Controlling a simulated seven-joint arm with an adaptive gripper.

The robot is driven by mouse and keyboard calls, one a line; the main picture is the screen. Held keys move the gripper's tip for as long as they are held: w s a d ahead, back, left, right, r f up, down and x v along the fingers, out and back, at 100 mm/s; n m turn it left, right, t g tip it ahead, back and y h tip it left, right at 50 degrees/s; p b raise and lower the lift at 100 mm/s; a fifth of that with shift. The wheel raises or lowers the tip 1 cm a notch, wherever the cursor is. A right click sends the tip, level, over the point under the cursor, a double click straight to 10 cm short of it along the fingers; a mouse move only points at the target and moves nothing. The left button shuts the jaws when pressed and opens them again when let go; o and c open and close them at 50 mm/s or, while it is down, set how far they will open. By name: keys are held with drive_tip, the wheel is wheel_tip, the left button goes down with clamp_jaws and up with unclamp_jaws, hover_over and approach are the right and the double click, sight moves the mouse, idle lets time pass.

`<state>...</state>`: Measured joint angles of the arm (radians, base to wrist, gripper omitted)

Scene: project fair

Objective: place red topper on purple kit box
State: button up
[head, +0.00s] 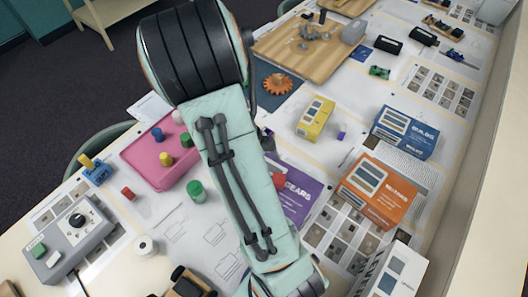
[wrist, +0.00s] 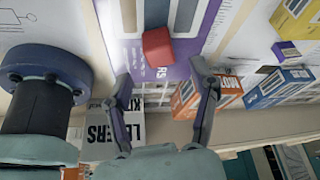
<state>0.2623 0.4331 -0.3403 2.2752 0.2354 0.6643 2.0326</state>
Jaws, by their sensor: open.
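The purple kit box (head: 304,194) lies on the table, partly hidden behind my arm in the head view. It also fills the upper middle of the wrist view (wrist: 190,62). The red topper (wrist: 158,46) is a small block on the box's top face, close to the edge with the lettering. A bit of it shows beside my arm in the head view (head: 280,181). My gripper (wrist: 160,74) is open, its two fingers spread either side of the topper and apart from it, with nothing between them. My arm hides the gripper in the head view.
An orange box (head: 378,190) and a white box (head: 400,272) stand near the purple box. A yellow box (head: 315,118) and a blue box (head: 405,132) are farther back. Left of my arm are a pink tray (head: 137,155) and a green cylinder (head: 197,191).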

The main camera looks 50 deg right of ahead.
drive_tip(key=w+a+r+n+t, duration=0.1)
drive_tip(key=w+a+r+n, duration=0.2)
drive_tip(key=a+r+n, duration=0.45)
drive_tip(key=s+a+r+n+t+y, duration=0.1)
drive_tip(key=s+a+r+n, duration=0.2)
drive_tip(key=n, duration=0.9)
drive_tip(key=s+a+r+n+t+y, duration=0.1)
drive_tip(key=s+a+r+n+t, duration=0.1)
drive_tip(key=a+n, duration=0.8)
drive_tip(key=s+r+n, duration=0.1)
drive_tip(key=s+n, duration=0.1)
drive_tip(key=n, duration=0.1)
drive_tip(key=shift+a+y, duration=0.25)
drive_tip(key=shift+y, duration=0.05)
